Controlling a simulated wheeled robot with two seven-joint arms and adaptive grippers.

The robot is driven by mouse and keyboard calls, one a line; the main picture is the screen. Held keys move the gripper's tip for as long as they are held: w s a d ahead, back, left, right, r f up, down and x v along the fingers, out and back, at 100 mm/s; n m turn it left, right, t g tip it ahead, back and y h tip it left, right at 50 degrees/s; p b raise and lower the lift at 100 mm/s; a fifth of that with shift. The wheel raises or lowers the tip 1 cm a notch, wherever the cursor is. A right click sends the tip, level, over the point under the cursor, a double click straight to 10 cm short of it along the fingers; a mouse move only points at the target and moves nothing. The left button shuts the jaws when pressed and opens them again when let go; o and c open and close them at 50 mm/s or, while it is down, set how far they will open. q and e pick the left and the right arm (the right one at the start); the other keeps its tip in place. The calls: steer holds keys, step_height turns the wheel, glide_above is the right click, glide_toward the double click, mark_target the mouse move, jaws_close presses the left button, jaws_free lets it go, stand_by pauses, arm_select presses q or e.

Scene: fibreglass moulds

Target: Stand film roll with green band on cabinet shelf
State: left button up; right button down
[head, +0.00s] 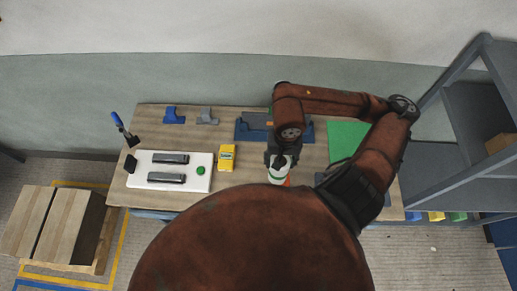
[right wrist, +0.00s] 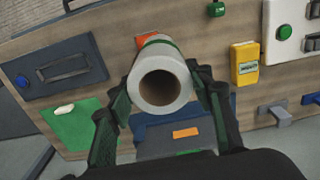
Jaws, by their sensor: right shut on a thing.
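The film roll is a white hollow cylinder with a green band; it shows in the right wrist view (right wrist: 162,84) with its open end toward the camera. In the head view the roll (head: 279,174) is partly hidden under my right gripper (head: 279,160). My right gripper's fingers (right wrist: 163,88) are shut on the roll from both sides, above the wooden table (head: 240,185). I cannot tell whether the roll touches the table. A grey shelf unit (head: 475,125) stands at the right of the head view. My left gripper is not in view.
A yellow box (head: 227,158) and a white board (head: 141,178) with grey bars and a green knob (head: 200,198) lie left of my right gripper. A blue tray (head: 245,128) and green mat (head: 346,139) lie behind and right. A cardboard box (head: 499,143) sits on the shelf.

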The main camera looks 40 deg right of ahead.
arm_select(q)
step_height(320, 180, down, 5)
steer(key=b, duration=0.4)
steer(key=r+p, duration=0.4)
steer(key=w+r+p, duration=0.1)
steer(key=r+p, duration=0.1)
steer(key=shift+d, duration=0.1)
arm_select(e)
steer(key=w+d+f, duration=0.3)
steer(key=w+f, duration=0.9)
steer(key=shift+w+f, duration=0.4)
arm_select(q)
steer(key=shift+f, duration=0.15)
arm_select(e)
steer(key=shift+f+b, duration=0.15)
steer(key=shift+b, duration=0.15)
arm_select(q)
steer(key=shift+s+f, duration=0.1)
arm_select(e)
steer(key=c, duration=1)
jaws_free()
